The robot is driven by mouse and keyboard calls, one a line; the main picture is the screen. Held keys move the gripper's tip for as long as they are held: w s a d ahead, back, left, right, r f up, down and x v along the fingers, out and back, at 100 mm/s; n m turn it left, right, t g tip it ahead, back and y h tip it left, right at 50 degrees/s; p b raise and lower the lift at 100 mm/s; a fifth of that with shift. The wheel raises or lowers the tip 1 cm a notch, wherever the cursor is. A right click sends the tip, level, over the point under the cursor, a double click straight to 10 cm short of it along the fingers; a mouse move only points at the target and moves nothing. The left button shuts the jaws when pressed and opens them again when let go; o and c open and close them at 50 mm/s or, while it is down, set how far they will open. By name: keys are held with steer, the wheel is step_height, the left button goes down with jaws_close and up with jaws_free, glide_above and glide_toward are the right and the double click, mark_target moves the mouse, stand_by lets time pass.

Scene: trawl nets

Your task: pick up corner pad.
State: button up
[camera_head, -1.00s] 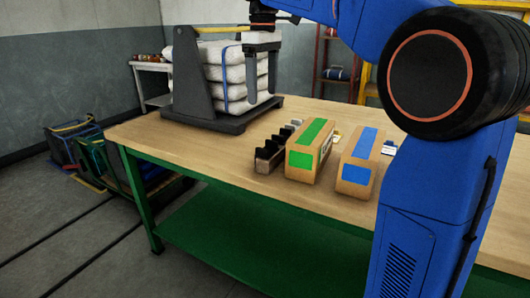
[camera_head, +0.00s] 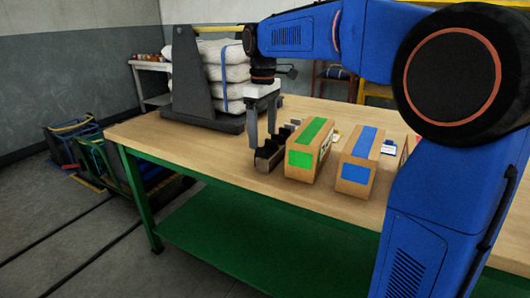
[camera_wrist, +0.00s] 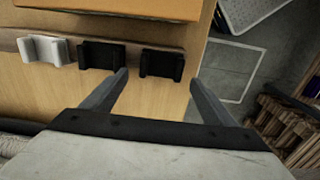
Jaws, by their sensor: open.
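Small black corner pads stand in a row in a narrow brown rack (camera_head: 264,165) on the table. In the wrist view, one black corner pad (camera_wrist: 161,64) sits at the row's right end, with another black pad (camera_wrist: 101,56) to its left and a pale grey pad (camera_wrist: 43,49) further left. My gripper (camera_head: 262,138) is open and empty, pointing down over the near end of the rack. In the wrist view, the fingertips of my gripper (camera_wrist: 159,77) spread to either side of the end black pad, with no visible contact. My fingers partly hide the row in the head view.
A box with green tape (camera_head: 310,150) stands just right of the rack, and a box with blue tape (camera_head: 357,162) beyond it. Behind is a grey stand (camera_head: 187,75) with strapped white sacks (camera_head: 224,75). The wooden table (camera_head: 190,150) is clear at front left.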

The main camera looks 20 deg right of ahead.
steer(key=shift+f, duration=1.8)
steer(key=c, duration=1.1)
steer(key=shift+c, duration=0.2)
step_height(320, 180, up, 10)
